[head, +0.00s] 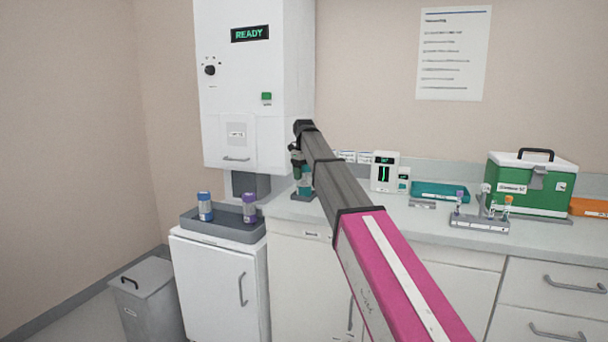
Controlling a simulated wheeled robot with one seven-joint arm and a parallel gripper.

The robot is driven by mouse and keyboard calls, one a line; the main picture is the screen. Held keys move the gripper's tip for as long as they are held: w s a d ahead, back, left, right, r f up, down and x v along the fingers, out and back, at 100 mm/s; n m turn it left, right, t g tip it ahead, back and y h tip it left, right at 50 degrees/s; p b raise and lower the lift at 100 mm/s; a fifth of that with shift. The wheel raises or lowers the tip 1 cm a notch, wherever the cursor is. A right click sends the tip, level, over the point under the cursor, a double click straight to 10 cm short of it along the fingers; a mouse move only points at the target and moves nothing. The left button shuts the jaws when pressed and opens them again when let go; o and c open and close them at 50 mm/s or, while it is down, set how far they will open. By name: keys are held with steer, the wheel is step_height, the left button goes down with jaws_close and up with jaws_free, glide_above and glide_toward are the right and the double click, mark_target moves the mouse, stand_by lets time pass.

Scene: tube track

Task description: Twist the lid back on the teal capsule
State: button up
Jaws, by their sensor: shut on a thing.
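The teal capsule (305,184) stands upright in a small dark base on the counter, near its left end. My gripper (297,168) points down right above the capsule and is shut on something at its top. That is most likely the lid, but it is too small and dark to tell, and my arm covers part of it. I cannot tell whether the lid sits flush on the capsule.
A grey tray (188,223) with a blue capsule (205,207) and a purple capsule (249,208) is at left. A white station (258,80) reads READY. A rack (480,224), a teal tray (440,191) and a green case (520,197) stand at right.

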steer(key=o, duration=1.1)
steer(key=n, duration=0.4)
steer(key=shift+n, duration=0.3)
steer(key=n, duration=0.3)
steer(key=shift+n, duration=0.4)
steer(key=n, duration=0.5)
steer(key=shift+n, duration=0.3)
